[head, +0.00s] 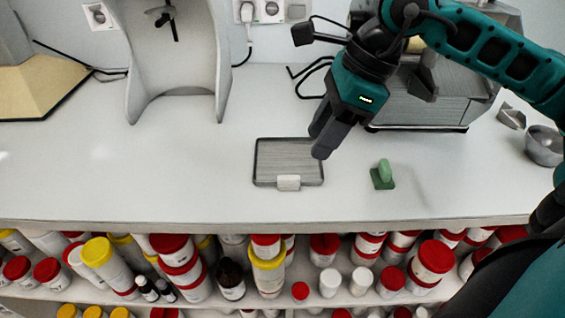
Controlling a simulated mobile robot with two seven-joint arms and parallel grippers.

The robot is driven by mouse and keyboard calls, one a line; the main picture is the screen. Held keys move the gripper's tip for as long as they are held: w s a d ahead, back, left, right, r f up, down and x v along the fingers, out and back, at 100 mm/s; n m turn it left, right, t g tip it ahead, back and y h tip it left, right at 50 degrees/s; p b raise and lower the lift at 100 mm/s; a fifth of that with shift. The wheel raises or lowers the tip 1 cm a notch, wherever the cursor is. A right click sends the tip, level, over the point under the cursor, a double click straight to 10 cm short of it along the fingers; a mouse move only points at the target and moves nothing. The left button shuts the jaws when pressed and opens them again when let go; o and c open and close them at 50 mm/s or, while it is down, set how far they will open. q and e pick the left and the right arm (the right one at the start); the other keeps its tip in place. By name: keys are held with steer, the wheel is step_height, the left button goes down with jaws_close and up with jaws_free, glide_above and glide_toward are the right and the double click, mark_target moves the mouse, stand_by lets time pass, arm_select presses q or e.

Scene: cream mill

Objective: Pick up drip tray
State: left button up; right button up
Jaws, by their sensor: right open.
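The drip tray (283,156) lies flat on the white counter, near its middle. It is a dark-rimmed grey rectangle with a small light tab (288,183) on its front edge. My right gripper (320,145) comes in from the upper right and points down. Its dark fingers are over the tray's right edge, and the gap between them is hard to see from here. It is open and holds nothing that I can see. I cannot tell whether the fingertips touch the tray. My left gripper is not in view.
A small green object (383,175) stands to the right of the tray. A grey machine (425,100) is behind my right arm. A metal bowl (544,146) sits at the far right. A pale stand (178,60) is at the back left. The counter's left front is clear. Jars fill the shelf below.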

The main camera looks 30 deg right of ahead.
mark_target(293, 176)
steer(key=x, duration=0.9)
steer(key=shift+w+a, duration=0.1)
steer(key=shift+w, duration=0.1)
steer(key=shift+c, duration=0.2)
steer(key=shift+r, duration=0.1)
jaws_close()
